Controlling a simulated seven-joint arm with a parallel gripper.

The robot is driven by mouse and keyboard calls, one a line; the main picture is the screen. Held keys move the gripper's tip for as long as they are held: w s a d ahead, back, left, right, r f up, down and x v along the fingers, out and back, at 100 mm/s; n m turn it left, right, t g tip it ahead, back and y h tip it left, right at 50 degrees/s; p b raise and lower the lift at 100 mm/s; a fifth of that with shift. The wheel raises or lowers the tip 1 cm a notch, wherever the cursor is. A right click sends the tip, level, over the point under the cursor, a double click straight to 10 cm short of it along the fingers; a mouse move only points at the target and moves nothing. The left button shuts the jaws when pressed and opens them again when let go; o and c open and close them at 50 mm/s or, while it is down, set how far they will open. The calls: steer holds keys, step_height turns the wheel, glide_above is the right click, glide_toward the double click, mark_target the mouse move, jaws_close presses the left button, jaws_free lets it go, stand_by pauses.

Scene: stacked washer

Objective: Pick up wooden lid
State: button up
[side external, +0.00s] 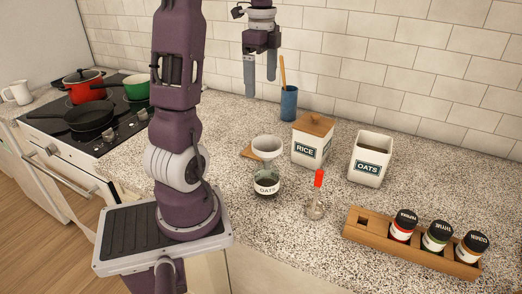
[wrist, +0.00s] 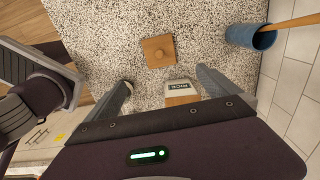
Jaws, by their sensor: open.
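A square wooden lid with a round knob (wrist: 158,51) lies on the counter in the wrist view. In the side view a wooden piece, apparently this lid (side external: 247,152), is partly hidden behind a white bowl-like piece. A second wooden lid (side external: 315,123) sits on the white RICE canister (side external: 309,150). The canister (wrist: 178,86) also shows in the wrist view, partly covered by my gripper body. The white OATS canister (side external: 369,160) has an open top. My gripper (side external: 261,88) is open and empty, pointing down high above the counter.
A blue cup with a wooden utensil (side external: 289,103) stands near the tiled wall. A wooden spice rack (side external: 420,247) is at right; the stove (side external: 95,125) is at left.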

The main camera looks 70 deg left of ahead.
step_height(320, 180, down, 20)
steer(key=shift+s+f, duration=0.1)
steer(key=shift+f, duration=0.1)
steer(key=c, duration=1.2)
